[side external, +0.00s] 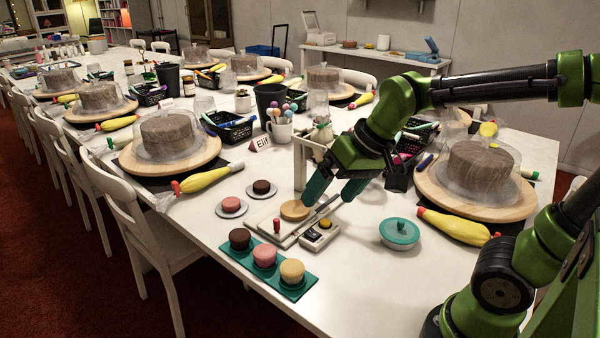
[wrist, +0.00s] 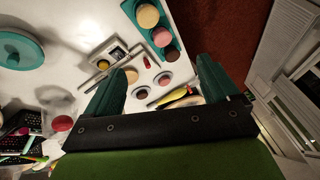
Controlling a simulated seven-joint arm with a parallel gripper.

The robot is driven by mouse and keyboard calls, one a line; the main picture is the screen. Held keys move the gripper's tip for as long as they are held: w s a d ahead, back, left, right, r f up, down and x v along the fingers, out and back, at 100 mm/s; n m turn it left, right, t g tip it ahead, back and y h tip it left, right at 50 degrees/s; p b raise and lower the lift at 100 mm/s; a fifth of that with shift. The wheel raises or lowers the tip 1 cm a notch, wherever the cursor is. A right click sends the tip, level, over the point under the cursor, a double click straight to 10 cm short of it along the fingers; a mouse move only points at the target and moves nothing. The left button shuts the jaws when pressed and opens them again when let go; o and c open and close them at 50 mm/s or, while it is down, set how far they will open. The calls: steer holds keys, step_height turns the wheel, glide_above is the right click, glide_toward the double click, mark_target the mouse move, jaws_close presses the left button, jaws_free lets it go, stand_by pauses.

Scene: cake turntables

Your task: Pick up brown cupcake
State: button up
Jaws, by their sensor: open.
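One brown cupcake (side external: 240,238) sits in the left end of a teal tray (side external: 272,270), beside a pink cupcake (side external: 264,255) and a yellow one (side external: 292,271). Another dark brown cake (side external: 262,187) sits on a small white saucer farther back, near a pink one (side external: 231,204) on its own saucer. My gripper (side external: 328,198) is open and empty above the table, behind and right of the tray. In the wrist view, the tray's brown cupcake (wrist: 172,54) shows beyond my open fingers (wrist: 162,66), apart from them.
A scale-like device with a round tan top (side external: 295,210) stands near my gripper, with a small box (side external: 320,235) beside it. A teal lidded dish (side external: 399,233) is to the right.

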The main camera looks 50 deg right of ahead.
steer(key=w+g, duration=0.2)
steer(key=w, duration=0.8)
steer(key=n+g+h, duration=0.2)
steer(key=g, duration=0.1)
glide_above(240, 233)
steer(key=shift+f, duration=2.25)
steer(key=f, duration=1.1)
steer(key=shift+w+a, duration=0.15)
steer(key=shift+a, duration=0.1)
steer(key=shift+d+f, duration=0.2)
steer(key=shift+f, duration=2.5)
steer(key=shift+c, duration=0.4)
steer(key=c, duration=1.1)
steer(key=shift+r, duration=0.1)
